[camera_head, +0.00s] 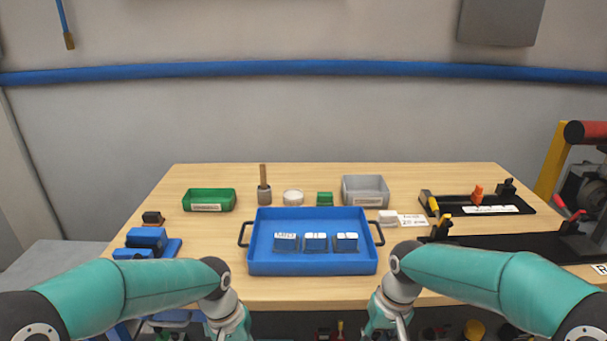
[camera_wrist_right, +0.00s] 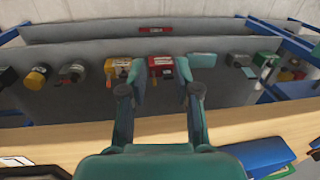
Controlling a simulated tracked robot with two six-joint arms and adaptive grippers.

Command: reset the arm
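My left arm comes in from the left in the head view and bends down in front of the table. Its gripper (camera_head: 235,326) is cut off by the bottom edge, so its fingers are hidden. My right arm mirrors it, with its gripper (camera_head: 388,322) also cut off at the bottom. In the right wrist view, the right gripper (camera_wrist_right: 160,82) has its two fingers spread apart with nothing between them. It points down past the front of the wooden table (camera_head: 215,285), over a shelf below.
A blue tray (camera_head: 312,267) with three small blocks stands at the table's front middle. Behind it are a green bin (camera_head: 209,200) and a grey bin (camera_head: 366,190). Black fixtures (camera_head: 480,205) stand at the right. Several small items lie on the lower shelf (camera_wrist_right: 230,105).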

